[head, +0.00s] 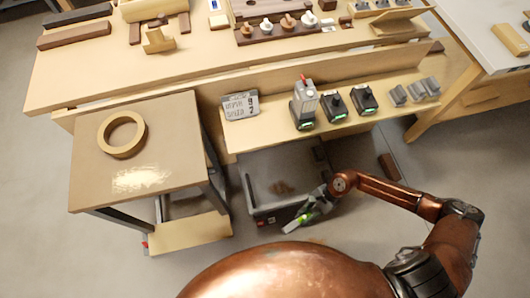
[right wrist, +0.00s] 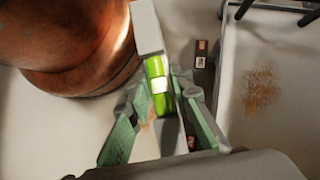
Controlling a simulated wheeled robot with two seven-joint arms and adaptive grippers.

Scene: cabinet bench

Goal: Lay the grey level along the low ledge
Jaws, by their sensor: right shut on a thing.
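The grey level, with a bright green vial and a white mark, shows in the right wrist view (right wrist: 147,28) and as a small grey and green piece in the head view (head: 291,227). My right gripper (head: 309,213) is shut on it; in the right wrist view the fingers (right wrist: 160,112) flank it. The gripper is in front of the bench, over the near right side of a grey bin. The low ledge (head: 270,127) runs along the bench front, above and beyond the gripper, apart from the level. My left gripper is not in view.
The ledge carries a display sign (head: 240,105), chargers with a tool (head: 304,103) and several grey blocks (head: 410,92). The grey bin (head: 255,165) stands beneath. A side table (head: 90,180) with a tape roll (head: 121,134) is left. A brown block (head: 389,167) lies on the floor.

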